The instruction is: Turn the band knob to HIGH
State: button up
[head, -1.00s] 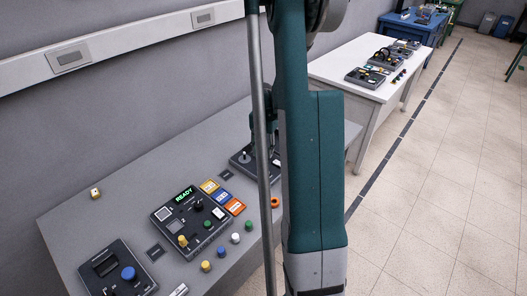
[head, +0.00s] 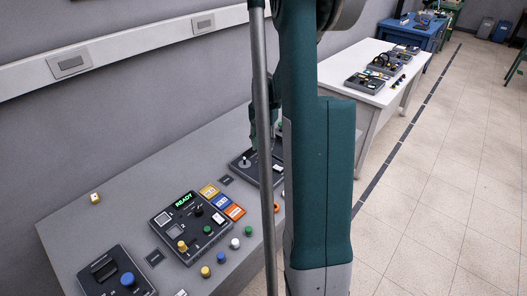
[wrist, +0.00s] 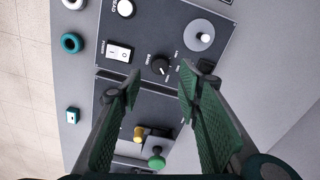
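The black knob (wrist: 160,65) is on a dark panel (wrist: 140,40) in the wrist view, with small white labels around it too blurred to read surely. A white pointer mark shows on the knob; its setting cannot be told. My gripper (wrist: 160,88) is open, its two green-padded fingers apart on either side below the knob, with nothing between the pads. The knob lies just beyond the fingertips, not visibly touched. In the head view the panel (head: 240,168) is partly hidden by my arm, and the knob is not visible there.
A green knob (wrist: 156,161) lies beneath the fingers. A READY panel (head: 190,224) stands left of my arm.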

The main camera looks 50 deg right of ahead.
jog(key=shift+r, duration=2.55)
jog(key=shift+a, duration=0.1)
jog(key=a+r+n+t, duration=0.15)
jog(key=a+r, duration=0.25)
jog(key=a, duration=0.5)
jog(key=s+a+r+n+t+h, duration=0.1)
jog(key=a+r+n, duration=0.3)
jog(key=a, duration=0.5)
jog(key=a+r+n+t, duration=0.1)
jog(key=a+r, duration=0.4)
jog(key=a, duration=0.4)
jog(key=s+a+n+t, duration=0.2)
jog(key=s+a+n, duration=0.2)
jog(key=s+a, duration=0.3)
jog(key=s+a+r+n+t+y, duration=0.1)
jog(key=s+a+n, duration=0.3)
jog(key=a, duration=1.1)
jog(key=s, duration=0.3)
jog(key=shift+s+a+t, duration=0.2)
jog(key=shift+a+t, duration=0.1)
jog(key=shift+t, duration=0.05)
